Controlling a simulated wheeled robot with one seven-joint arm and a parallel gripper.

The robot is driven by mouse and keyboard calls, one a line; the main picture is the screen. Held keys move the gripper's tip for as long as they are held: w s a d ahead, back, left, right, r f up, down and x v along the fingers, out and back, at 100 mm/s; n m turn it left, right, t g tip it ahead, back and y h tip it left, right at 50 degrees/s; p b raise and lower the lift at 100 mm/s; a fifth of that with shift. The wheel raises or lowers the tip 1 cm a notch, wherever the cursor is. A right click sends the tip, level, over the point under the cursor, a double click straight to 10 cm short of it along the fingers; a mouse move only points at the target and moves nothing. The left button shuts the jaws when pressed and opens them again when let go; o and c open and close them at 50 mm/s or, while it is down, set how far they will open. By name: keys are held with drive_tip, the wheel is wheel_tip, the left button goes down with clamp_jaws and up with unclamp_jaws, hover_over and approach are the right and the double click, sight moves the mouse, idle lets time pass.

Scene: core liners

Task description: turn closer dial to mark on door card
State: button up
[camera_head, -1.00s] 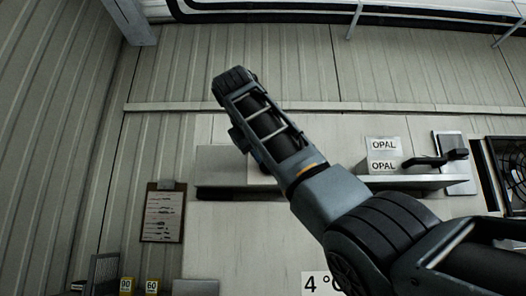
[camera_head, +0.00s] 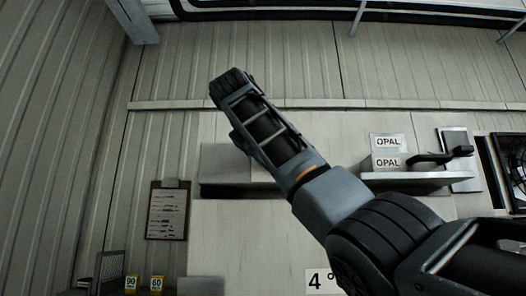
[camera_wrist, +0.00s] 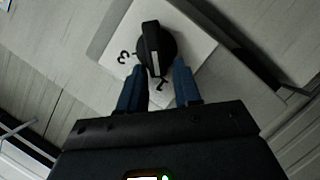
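The black dial (camera_wrist: 153,45), with a raised grip bar, shows in the wrist view on a pale plate (camera_wrist: 195,35) marked "3" and "1". My gripper (camera_wrist: 159,65) has its two blue fingers apart, with the tips at the dial's near edge, one on each side. I cannot tell whether they touch it. In the head view my arm hides the gripper and dial in front of a grey box (camera_head: 222,165) on the door (camera_head: 235,225). Two cards read "OPAL": an upper card (camera_head: 389,142) and a lower card (camera_head: 386,163).
A door handle (camera_head: 440,157) is at the right, beside a dark fan grille (camera_head: 514,165). A clipboard (camera_head: 167,210) hangs on the left wall. A "4 °" sign (camera_head: 318,281) is partly hidden by my arm.

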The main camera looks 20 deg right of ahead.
drive_tip(key=shift+o, duration=0.9)
drive_tip(key=b+v, duration=0.2)
drive_tip(key=v, duration=0.5)
drive_tip(key=shift+s+a+b, duration=0.25)
drive_tip(key=shift+s+b, duration=0.05)
drive_tip(key=shift+s, duration=0.05)
